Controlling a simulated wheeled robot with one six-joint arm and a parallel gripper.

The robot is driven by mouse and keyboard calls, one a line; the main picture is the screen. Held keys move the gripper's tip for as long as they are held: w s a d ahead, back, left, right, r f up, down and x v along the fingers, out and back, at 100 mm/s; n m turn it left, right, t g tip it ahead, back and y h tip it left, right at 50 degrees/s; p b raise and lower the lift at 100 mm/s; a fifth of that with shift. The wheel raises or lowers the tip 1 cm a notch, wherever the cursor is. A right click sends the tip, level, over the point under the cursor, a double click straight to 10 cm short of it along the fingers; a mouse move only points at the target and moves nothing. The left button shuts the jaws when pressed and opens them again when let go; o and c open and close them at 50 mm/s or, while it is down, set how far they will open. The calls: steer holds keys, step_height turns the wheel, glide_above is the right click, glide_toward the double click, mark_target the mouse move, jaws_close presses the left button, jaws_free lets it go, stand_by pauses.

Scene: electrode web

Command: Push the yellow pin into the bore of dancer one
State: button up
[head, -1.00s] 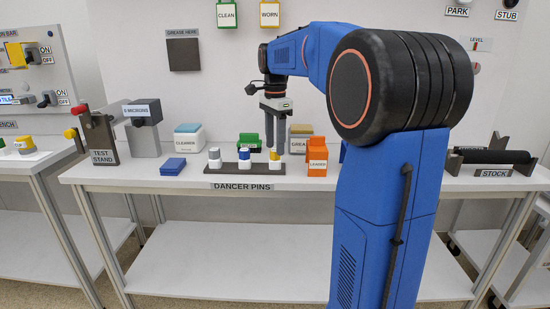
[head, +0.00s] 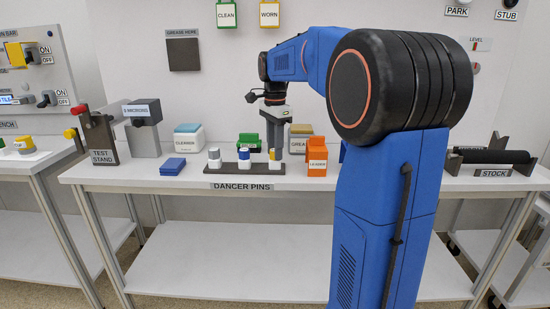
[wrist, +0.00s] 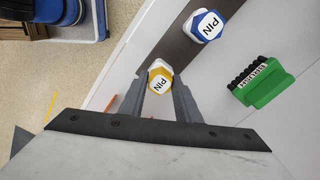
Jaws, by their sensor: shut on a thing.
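The yellow pin (head: 274,156) stands upright at the right end of the dark rack labelled DANCER PINS (head: 228,168). In the wrist view its white hexagonal top marked PIN, with a yellow rim (wrist: 160,77), sits between my two fingers. My gripper (head: 274,150) points down and is shut on the yellow pin. A blue pin (head: 244,160) stands beside it in the rack and also shows in the wrist view (wrist: 206,26). A white and grey pin (head: 214,158) stands at the rack's left end. I see no bore marked dancer one.
The orange LEADER box (head: 317,158) stands close right of the rack. A green brush (head: 247,141), the GREASE box (head: 300,138) and the CLEANER box (head: 188,137) stand behind. A blue block (head: 173,166) lies left. The table front beside it is clear.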

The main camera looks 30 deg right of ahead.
steer(key=shift+r, duration=0.7)
stand_by(0.6)
steer(key=shift+r, duration=1.8)
